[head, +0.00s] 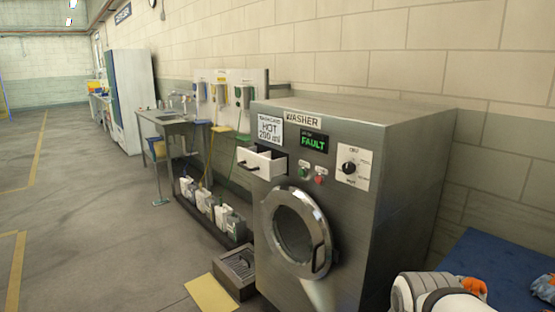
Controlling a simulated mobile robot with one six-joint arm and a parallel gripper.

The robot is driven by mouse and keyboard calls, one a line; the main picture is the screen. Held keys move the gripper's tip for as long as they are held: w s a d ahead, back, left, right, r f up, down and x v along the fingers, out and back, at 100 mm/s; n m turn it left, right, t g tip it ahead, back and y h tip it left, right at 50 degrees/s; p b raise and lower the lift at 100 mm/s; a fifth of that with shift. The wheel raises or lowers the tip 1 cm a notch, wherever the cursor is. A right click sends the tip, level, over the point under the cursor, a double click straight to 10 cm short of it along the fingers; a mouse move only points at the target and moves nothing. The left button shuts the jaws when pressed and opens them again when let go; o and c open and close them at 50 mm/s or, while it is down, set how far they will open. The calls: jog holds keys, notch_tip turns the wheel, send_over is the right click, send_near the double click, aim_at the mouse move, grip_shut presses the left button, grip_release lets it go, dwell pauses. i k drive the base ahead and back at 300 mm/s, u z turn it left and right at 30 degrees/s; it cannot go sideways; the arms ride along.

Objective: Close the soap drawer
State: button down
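The soap drawer (261,162) is a white box with a dark handle, standing out from the upper left of the washer's front. It is pulled open. The washer (345,225) is a grey metal cabinet with a round door (297,232), a dial, a green and a red button, and a display reading FAULT. A card above the drawer reads HOT 200 ml. A white and dark part of my arm shows at the bottom right, to the right of the washer. My gripper's fingers are not visible, and the drawer is clear of my arm.
A floor drain box (236,272) and a yellow floor patch (211,294) lie by the washer's front left. Several jugs (212,208) stand in a rack along the wall, with a metal sink table (165,125) beyond. A blue surface (490,268) is at the right. The left floor is open.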

aim_at(261, 165)
jog(key=z, duration=0.05)
jog(key=i, duration=1.55)
jog(key=u, duration=0.65)
jog(key=k, duration=0.8)
jog(key=u, duration=0.2)
jog(key=i, duration=0.8)
jog(key=z, duration=0.05)
